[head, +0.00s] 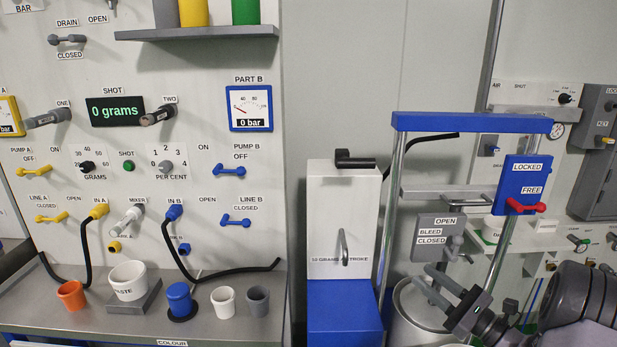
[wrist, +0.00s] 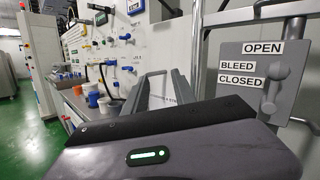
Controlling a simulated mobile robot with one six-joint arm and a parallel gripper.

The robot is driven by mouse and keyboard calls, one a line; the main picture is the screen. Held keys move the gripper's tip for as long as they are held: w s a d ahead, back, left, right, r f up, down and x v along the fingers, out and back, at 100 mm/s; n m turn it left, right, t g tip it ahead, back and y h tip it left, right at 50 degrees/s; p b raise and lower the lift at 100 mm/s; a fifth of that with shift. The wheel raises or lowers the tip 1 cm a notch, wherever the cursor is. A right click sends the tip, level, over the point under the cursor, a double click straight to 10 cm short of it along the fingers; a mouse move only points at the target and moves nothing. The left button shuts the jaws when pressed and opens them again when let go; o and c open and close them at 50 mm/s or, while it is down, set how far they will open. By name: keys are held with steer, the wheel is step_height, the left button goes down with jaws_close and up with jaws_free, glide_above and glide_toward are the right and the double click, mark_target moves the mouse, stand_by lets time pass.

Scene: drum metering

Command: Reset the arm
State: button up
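My gripper (head: 423,276) is at the lower right of the head view, in front of the blue-topped press frame and just below the bleed panel. Its two grey fingers stand apart with nothing between them. In the wrist view the fingers (wrist: 164,74) also show apart, pointing away toward the white pump cabinet. The bleed panel (head: 429,229), marked OPEN, BLEED and CLOSED, has a grey lever on its right side. It also shows large at the right of the wrist view (wrist: 235,95). Whether the fingers touch anything behind them is hard to tell.
The blue LOCKED/FREE plate (head: 521,176) with a red lever (head: 525,206) is above my arm. A metal post (head: 502,245) stands close by. The white cabinet (head: 330,225) is left of my gripper. Several cups, including an orange one (head: 72,295), stand on the bench.

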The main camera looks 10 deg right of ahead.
steer(key=s+a+r+n+g+y, duration=0.15)
steer(key=a+n+g, duration=0.25)
steer(key=a, duration=0.5)
steer(key=s+a+r+n+g, duration=0.3)
steer(key=a+n+g, duration=0.15)
steer(key=a, duration=0.45)
steer(key=s+a+r+n+g+y, duration=0.15)
steer(key=a+n+g, duration=0.3)
steer(key=a, duration=0.45)
steer(key=s+a+n+h, duration=0.2)
steer(key=s+n+h, duration=0.3)
steer(key=s, duration=0.4)
steer(key=s+a+r+n+h, duration=0.1)
steer(key=s+a+n+h, duration=0.1)
steer(key=s+n+h, duration=0.3)
steer(key=s+n, duration=0.1)
steer(key=s, duration=0.3)
steer(key=shift+a, duration=0.2)
